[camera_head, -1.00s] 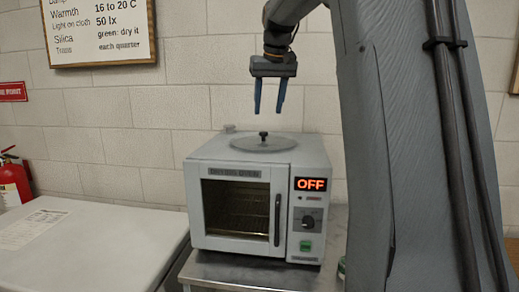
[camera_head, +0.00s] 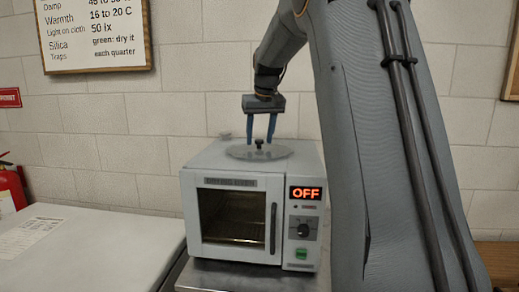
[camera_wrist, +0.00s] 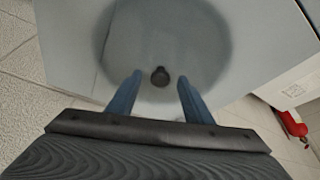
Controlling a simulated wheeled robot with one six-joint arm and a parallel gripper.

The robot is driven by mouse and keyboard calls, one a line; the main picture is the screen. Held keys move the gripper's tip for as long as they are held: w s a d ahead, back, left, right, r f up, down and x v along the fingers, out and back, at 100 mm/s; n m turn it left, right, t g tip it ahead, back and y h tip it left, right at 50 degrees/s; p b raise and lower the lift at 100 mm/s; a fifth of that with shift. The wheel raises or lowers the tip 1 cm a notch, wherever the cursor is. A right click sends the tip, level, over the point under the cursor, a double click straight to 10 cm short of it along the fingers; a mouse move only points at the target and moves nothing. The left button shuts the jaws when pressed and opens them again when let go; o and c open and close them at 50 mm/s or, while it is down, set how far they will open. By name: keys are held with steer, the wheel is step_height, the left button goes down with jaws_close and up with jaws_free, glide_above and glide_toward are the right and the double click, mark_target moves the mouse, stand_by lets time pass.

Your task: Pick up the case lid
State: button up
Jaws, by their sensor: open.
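The case lid (camera_head: 240,152) is a round, flat, translucent disc with a small dark knob (camera_head: 259,143) at its middle. It lies on top of the drying oven (camera_head: 190,185). In the wrist view the lid (camera_wrist: 195,60) shows as a round grey disc with the knob (camera_wrist: 160,77) near the centre. My gripper (camera_head: 260,139) is open and points down just above the lid, its two blue fingers on either side of the knob. In the wrist view my gripper (camera_wrist: 159,82) has the knob between its fingertips, apart from both.
The oven's display reads OFF, and its door (camera_head: 236,218) is shut. A white surface (camera_head: 90,250) lies to the left, with a paper sheet (camera_head: 28,235). A red extinguisher (camera_head: 10,188) stands at the far left.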

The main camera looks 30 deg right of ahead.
jaws_close()
steer(key=shift+r, duration=0.1)
